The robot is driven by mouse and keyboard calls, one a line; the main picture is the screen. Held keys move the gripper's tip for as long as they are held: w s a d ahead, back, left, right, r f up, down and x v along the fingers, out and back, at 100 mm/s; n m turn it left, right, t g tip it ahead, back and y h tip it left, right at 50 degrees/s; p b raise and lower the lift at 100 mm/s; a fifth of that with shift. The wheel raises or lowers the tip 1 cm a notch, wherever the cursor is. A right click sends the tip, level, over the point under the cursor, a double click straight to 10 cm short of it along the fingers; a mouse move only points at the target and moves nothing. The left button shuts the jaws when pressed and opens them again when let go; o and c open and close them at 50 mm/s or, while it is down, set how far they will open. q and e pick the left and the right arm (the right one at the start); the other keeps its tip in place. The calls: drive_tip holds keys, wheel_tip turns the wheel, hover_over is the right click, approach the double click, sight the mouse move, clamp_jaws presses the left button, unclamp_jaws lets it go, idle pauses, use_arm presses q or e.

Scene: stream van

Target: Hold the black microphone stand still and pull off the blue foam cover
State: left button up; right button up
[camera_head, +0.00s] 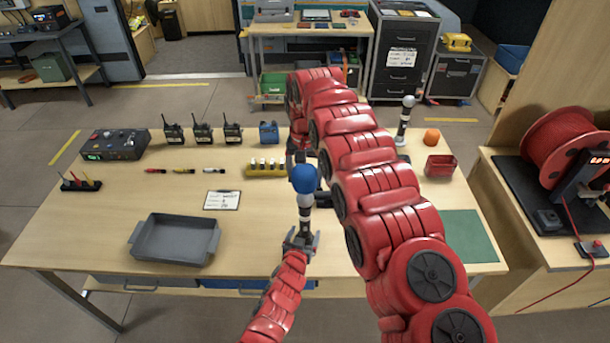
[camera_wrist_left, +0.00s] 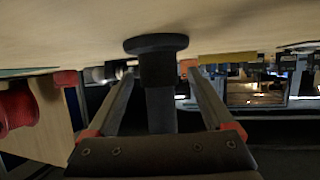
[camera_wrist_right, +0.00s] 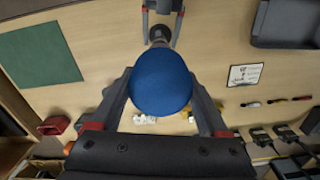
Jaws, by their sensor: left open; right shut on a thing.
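The black microphone stand (camera_head: 305,224) is upright near the table's front edge. The microphone (camera_head: 304,201) with a pale band is on top, and the round blue foam cover (camera_head: 303,178) covers its head. My right gripper (camera_wrist_right: 160,76) is shut on the blue foam cover (camera_wrist_right: 161,84), with a finger on each side. My left gripper (camera_head: 301,240) is low at the stand. In the left wrist view its fingers are spread, with the stand's dark pole (camera_wrist_left: 161,105) between them and gaps on both sides. The right arm hides part of the table behind.
Radios (camera_head: 202,133) and a yellow block (camera_head: 265,170) are behind. A second microphone (camera_head: 404,120), orange ball (camera_head: 431,136), red bin (camera_head: 440,165) and green mat (camera_head: 470,238) are right of my right arm.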

use_arm(q)
drive_tip(key=v, duration=1.1)
drive_tip(key=shift+s+a+r, duration=0.1)
drive_tip(key=shift+s+r, duration=0.1)
drive_tip(key=shift+s, duration=0.15)
